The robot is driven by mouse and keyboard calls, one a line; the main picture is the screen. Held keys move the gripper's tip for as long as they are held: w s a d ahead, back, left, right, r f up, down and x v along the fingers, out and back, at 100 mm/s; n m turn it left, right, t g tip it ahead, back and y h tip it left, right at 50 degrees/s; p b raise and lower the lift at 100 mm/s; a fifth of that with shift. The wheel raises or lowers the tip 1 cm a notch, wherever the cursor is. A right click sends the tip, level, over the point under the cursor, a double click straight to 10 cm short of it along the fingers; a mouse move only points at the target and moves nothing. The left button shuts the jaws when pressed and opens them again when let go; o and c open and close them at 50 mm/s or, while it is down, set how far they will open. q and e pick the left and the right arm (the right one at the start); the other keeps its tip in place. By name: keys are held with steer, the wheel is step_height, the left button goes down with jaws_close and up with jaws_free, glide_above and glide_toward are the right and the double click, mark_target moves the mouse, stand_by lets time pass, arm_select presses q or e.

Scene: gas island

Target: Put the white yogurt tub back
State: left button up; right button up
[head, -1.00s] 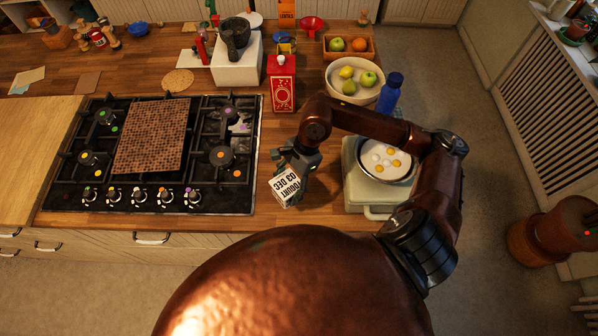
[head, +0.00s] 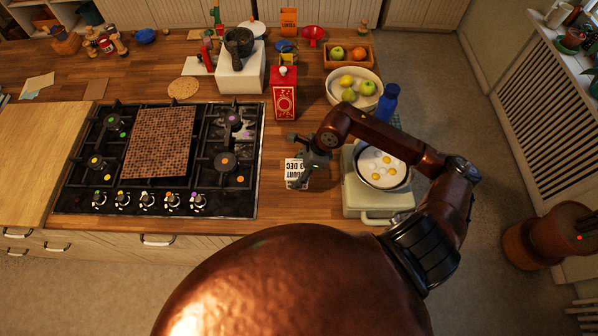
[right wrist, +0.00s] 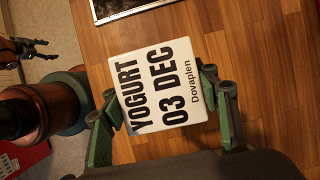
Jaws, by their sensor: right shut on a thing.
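The white yogurt tub (head: 297,173) is over the wooden counter just right of the hob. Its top, printed "YOGURT 03 DEC", faces up. My right gripper (head: 304,166) is shut on it. The right wrist view shows the tub (right wrist: 165,88) between the two green-grey fingers (right wrist: 163,105), one on each side. I cannot tell whether its base touches the counter. What looks like my left gripper (right wrist: 32,47) shows at the left edge of the right wrist view, away from the tub; its jaw opening is unclear.
The hob (head: 240,180) is left of the tub. A pale green appliance (head: 365,200) with a pan of eggs (head: 383,168) is close on the right. Behind are a red carton (head: 284,95), a blue bottle (head: 387,103) and a fruit bowl (head: 340,95). Bare counter surrounds the tub.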

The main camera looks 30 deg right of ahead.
steer(key=w+d+f, duration=0.1)
steer(key=w+f, duration=0.1)
steer(key=f, duration=0.1)
steer(key=w+d+f+p, duration=0.1)
steer(key=f, duration=0.1)
steer(key=shift+w+d+f, duration=0.1)
steer(key=shift+d+f, duration=0.1)
steer(key=shift+d, duration=0.15)
step_height(320, 180, down, 3)
steer(key=shift+r+p, duration=0.1)
steer(key=shift+p, duration=0.25)
steer(key=shift+f, duration=0.25)
steer(key=o, duration=1.7)
